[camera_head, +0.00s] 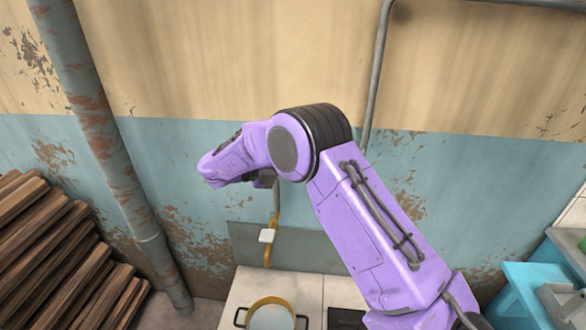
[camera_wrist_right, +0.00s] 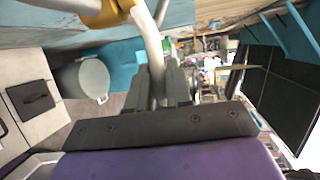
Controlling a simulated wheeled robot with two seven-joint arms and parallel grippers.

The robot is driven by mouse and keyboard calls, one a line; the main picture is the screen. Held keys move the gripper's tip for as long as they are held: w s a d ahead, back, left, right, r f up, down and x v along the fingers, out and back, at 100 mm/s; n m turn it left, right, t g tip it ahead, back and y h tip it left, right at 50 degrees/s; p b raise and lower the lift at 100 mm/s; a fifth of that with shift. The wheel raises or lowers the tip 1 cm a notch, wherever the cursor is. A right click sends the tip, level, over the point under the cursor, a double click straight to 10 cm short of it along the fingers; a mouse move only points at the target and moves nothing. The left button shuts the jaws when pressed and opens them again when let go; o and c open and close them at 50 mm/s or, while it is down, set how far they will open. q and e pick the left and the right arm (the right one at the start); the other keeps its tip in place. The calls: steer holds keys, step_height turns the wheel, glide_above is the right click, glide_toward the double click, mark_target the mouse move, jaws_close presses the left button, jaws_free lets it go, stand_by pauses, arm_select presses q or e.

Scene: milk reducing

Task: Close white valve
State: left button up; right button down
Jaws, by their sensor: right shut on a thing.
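A yellow pipe (camera_head: 269,253) with a small white block, perhaps the white valve (camera_head: 267,235), hangs against the wall at the centre of the head view. My right arm reaches across from the right, and the dark end of my right gripper (camera_head: 265,180) is just above it, mostly hidden by the arm. In the right wrist view, my right gripper (camera_wrist_right: 164,88) is shut on a pale bar (camera_wrist_right: 152,50). The bar runs up beside a yellow fitting (camera_wrist_right: 105,12). I cannot tell whether this bar belongs to the white valve. My left gripper is not in view.
A yellow-rimmed pot (camera_head: 270,303) stands on pale tiles below the pipe, with a dark plate (camera_head: 345,319) to its right. A rusty pipe (camera_head: 112,150) and stacked wood (camera_head: 40,240) are at left. A blue cabinet (camera_head: 522,290) is at right.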

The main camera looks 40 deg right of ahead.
steer(key=c, duration=1.4)
jaws_free()
steer(key=shift+w, duration=0.1)
steer(key=b+v, duration=0.2)
steer(key=v, duration=0.8)
steer(key=shift+a+b, duration=0.2)
steer(key=shift+b, duration=0.2)
